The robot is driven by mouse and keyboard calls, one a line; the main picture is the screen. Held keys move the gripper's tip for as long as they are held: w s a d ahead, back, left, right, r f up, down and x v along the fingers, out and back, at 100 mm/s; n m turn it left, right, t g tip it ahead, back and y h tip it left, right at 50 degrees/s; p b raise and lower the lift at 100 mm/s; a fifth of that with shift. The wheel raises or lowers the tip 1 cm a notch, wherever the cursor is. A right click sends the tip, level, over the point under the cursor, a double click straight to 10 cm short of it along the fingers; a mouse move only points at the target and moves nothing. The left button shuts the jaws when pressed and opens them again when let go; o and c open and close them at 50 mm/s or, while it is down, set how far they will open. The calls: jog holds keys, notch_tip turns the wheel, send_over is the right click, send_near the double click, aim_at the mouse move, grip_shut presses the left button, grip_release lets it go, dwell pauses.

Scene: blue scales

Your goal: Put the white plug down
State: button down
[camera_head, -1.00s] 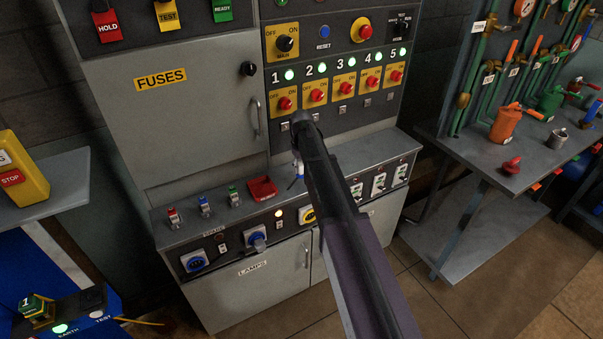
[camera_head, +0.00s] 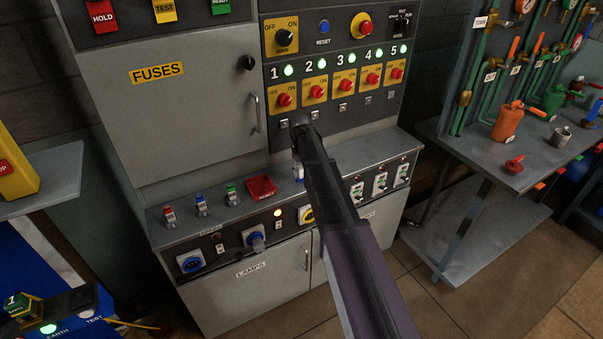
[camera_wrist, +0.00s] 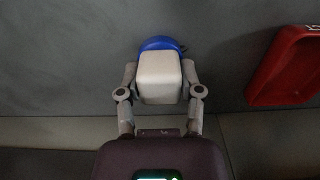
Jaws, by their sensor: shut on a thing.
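The white plug (camera_wrist: 160,84) has a blue end and sits between the two fingers of my gripper (camera_wrist: 159,72) in the wrist view. My gripper is shut on it, with one finger on each side. Grey worktop (camera_wrist: 60,60) lies behind the plug, and I cannot tell whether they touch. In the head view my dark arm reaches over the worktop (camera_head: 375,160) and hides most of the gripper. A small white patch, probably the plug (camera_head: 298,173), shows at the arm's left edge.
A red tray (camera_head: 261,187) lies on the worktop near the plug; it also shows at right in the wrist view (camera_wrist: 287,70). Small red, blue and green plugs stand left of it. The panel with red switches (camera_head: 316,92) rises behind. Sockets line the front below.

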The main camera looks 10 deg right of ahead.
aim_at(301, 167)
jog(key=shift+c, duration=1.3)
grip_release()
jog(key=shift+r, duration=0.1)
notch_tip(301, 167, up, 12)
jog(key=p, duration=1.2)
jog(key=shift+s, duration=0.1)
jog(key=s+m, duration=0.3)
jog(key=s, duration=2.6)
jog(key=shift+m, duration=0.3)
jog(key=shift+d, duration=0.1)
